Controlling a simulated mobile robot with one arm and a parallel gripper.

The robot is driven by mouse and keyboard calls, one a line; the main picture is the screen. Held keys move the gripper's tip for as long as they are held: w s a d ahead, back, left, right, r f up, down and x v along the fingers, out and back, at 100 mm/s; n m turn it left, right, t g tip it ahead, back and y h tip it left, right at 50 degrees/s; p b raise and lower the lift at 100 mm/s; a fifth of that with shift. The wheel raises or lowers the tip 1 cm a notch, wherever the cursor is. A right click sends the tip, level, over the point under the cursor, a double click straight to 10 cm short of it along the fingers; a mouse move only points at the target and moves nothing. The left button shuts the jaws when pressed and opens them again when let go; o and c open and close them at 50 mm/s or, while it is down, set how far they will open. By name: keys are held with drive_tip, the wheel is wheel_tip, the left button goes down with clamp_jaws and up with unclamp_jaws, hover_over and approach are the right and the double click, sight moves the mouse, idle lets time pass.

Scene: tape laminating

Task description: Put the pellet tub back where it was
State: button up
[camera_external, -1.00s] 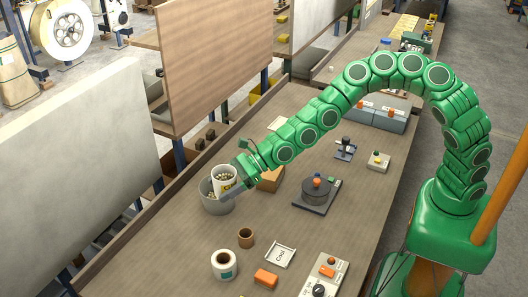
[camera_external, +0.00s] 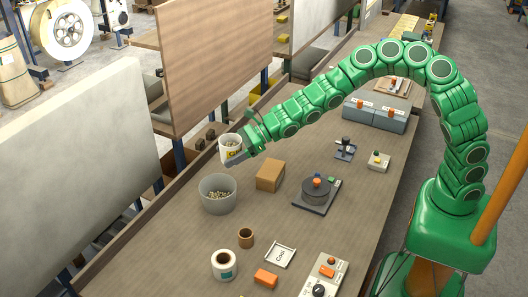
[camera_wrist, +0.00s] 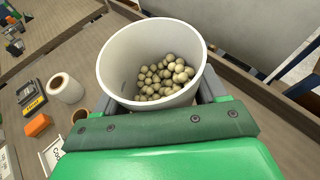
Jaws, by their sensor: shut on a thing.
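The pellet tub (camera_external: 230,149) is a white tub with a dark printed label. It is held in my gripper (camera_external: 238,158), above the back part of the bench, behind the grey bin. In the wrist view the tub (camera_wrist: 118,62) is upright or nearly so, with several beige pellets in its bottom. My gripper is shut on the tub; its fingertips are mostly hidden behind the tub and the green wrist part in the wrist view.
A grey bin (camera_external: 218,203) with pellets inside stands on the bench below. A cardboard box (camera_external: 270,175) is right of it. An upright panel (camera_external: 215,65) rises behind the bench.

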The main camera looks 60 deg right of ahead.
drive_tip(key=w+d+r, duration=0.1)
drive_tip(key=w+d, duration=0.1)
drive_tip(key=d, duration=1.1)
drive_tip(key=m, duration=0.1)
hover_over(295, 148)
wheel_tip(295, 148, down, 8)
drive_tip(key=shift+h, duration=0.4)
drive_tip(key=shift+a+f, duration=0.1)
drive_tip(key=shift+f, duration=4.5)
drive_tip(key=o, duration=1.1)
drive_tip(key=shift+f, duration=0.1)
